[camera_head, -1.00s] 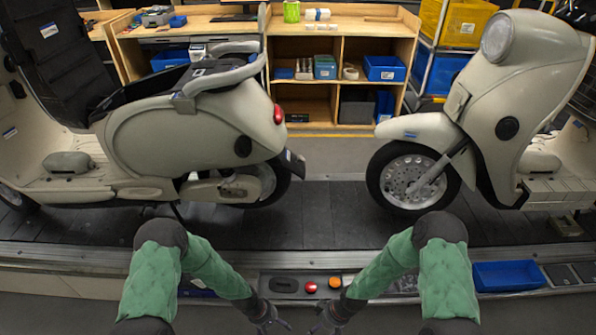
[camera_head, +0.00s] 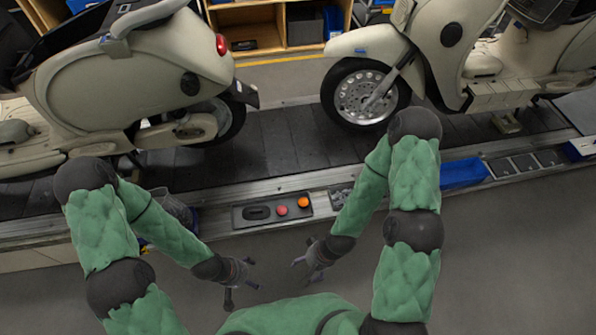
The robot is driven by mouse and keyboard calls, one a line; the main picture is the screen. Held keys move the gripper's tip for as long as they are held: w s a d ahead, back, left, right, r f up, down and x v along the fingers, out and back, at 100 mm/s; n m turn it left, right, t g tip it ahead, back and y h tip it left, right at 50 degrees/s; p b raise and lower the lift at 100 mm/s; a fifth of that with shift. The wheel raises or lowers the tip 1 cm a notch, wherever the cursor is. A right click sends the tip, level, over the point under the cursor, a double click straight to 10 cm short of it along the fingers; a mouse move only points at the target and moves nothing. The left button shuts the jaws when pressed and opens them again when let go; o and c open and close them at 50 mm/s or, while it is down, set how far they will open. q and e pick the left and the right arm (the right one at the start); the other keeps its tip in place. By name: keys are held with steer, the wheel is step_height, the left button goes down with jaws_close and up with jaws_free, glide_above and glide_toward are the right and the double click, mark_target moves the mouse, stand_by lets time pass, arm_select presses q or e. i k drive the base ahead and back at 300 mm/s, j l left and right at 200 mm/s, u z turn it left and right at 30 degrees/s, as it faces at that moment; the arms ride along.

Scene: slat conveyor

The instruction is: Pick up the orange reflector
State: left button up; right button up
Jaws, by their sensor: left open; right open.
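The orange reflector (camera_head: 303,202) is a small round orange disc at the right end of a dark grey tray (camera_head: 238,221) on the near edge of the conveyor. A red round reflector (camera_head: 282,210) lies just left of it, and a black oval part (camera_head: 258,213) lies further left. My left gripper (camera_head: 246,284) is open and empty, below and left of the tray in the picture. My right gripper (camera_head: 304,269) is open and empty, below the orange reflector in the picture and apart from it.
Two cream scooters stand on the slat conveyor (camera_head: 290,145), one at left (camera_head: 150,75) and one at right (camera_head: 375,95). A bin with small grey parts (camera_head: 341,199) is right of the tray. A blue bin (camera_head: 463,173) is further right. Grey floor (camera_head: 500,260) is clear at right.

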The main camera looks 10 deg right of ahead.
mark_target(303, 203)
steer(key=i+l+u, duration=0.15)
steer(key=l+u, duration=0.2)
steer(key=i+l+u, duration=0.15)
steer(key=u, duration=0.2)
steer(key=l+u, duration=0.35)
steer(key=i+l, duration=0.05)
steer(key=l, duration=0.05)
